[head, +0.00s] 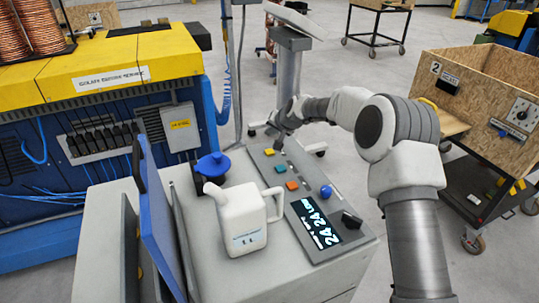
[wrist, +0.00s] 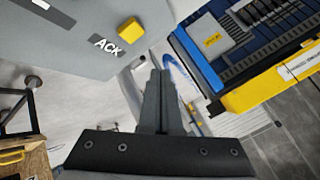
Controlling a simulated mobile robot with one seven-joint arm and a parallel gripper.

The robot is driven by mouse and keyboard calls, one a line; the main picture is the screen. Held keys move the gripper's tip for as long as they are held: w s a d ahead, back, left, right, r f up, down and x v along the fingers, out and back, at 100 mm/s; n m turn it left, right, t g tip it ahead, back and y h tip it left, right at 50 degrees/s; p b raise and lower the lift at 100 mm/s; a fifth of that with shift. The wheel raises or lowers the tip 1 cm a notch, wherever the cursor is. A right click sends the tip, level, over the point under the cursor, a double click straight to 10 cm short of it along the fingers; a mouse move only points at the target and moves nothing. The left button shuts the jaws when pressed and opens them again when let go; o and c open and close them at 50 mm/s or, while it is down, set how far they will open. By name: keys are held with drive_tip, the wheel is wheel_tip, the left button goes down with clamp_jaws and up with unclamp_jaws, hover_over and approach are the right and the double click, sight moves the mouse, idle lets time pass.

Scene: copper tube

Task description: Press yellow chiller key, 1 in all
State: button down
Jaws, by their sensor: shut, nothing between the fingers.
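The yellow key (head: 269,152) is at the far end of the sloped control panel on the grey cabinet. In the wrist view the yellow key (wrist: 131,30) stands out from the grey panel beside the letters ACK. My gripper (head: 277,145) is just beyond and to the right of the key in the head view. In the wrist view my gripper (wrist: 159,72) has its fingers together and empty, with the tips below and right of the key. A gap shows between fingertips and key there; the exact height above the panel is hard to tell.
A teal key (head: 280,169), an orange key (head: 292,185), a blue knob (head: 326,191) and a lit display (head: 315,222) share the panel. A white jug (head: 243,222) and a blue-lidded container (head: 212,166) stand left of it. A wooden crate (head: 475,85) is at right.

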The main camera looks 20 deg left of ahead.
sight(270, 153)
wheel_tip(270, 153, down, 5)
drive_tip(key=b, duration=0.2)
drive_tip(key=shift+b, duration=0.4)
idle(1.6)
drive_tip(key=shift+f+b, duration=0.45)
drive_tip(key=shift+b, duration=0.05)
drive_tip(key=shift+f+b, duration=0.35)
drive_tip(key=shift+f, duration=0.05)
idle(0.6)
drive_tip(key=shift+r, duration=0.15)
drive_tip(key=shift+r+p, duration=0.3)
drive_tip(key=shift+r, duration=0.35)
drive_tip(key=shift+r+p, duration=1.25)
drive_tip(key=shift+r, duration=1.3)
